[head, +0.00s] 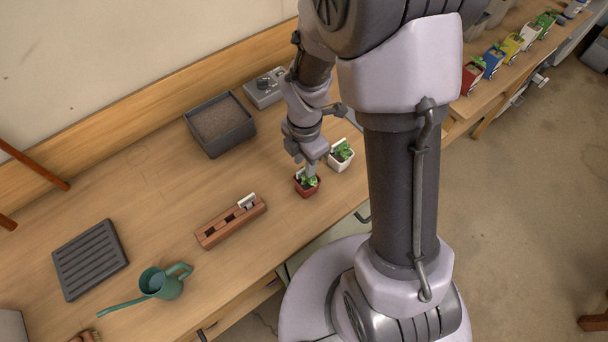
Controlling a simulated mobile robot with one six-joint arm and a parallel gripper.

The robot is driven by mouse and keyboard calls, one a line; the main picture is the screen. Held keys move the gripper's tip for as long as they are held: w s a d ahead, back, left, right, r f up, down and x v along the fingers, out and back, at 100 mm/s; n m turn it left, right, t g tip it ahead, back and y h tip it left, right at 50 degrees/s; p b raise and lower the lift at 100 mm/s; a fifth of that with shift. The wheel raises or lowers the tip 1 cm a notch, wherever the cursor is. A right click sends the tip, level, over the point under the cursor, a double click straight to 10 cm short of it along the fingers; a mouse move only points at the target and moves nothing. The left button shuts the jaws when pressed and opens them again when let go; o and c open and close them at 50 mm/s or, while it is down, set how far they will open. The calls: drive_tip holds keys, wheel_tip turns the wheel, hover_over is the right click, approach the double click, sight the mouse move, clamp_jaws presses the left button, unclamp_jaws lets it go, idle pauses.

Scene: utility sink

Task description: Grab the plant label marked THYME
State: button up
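My gripper (309,170) points down right above a small red pot (307,190) with a green plant. Its fingertips are at the plant and a whitish piece there. The fingers are small and partly merged with the plant, so I cannot tell whether they are open or hold anything. White plant labels (247,201) stand in the right end of a slotted reddish-wood holder (218,235), left of the gripper. No lettering is readable, so I cannot tell which label says THYME. A white pot (341,162) with a green plant stands just right of the gripper.
A dark soil tray (233,142) and a grey box (264,88) stand behind. A green watering can (163,284) and a dark slatted tray (90,259) are at left. Several coloured pots line the right shelf. The bench between holder and soil tray is clear.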

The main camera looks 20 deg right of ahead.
sight(304, 169)
wheel_tip(304, 169, down, 4)
drive_tip(key=shift+w+r+b, duration=0.1)
drive_tip(key=shift+b, duration=0.45)
clamp_jaws()
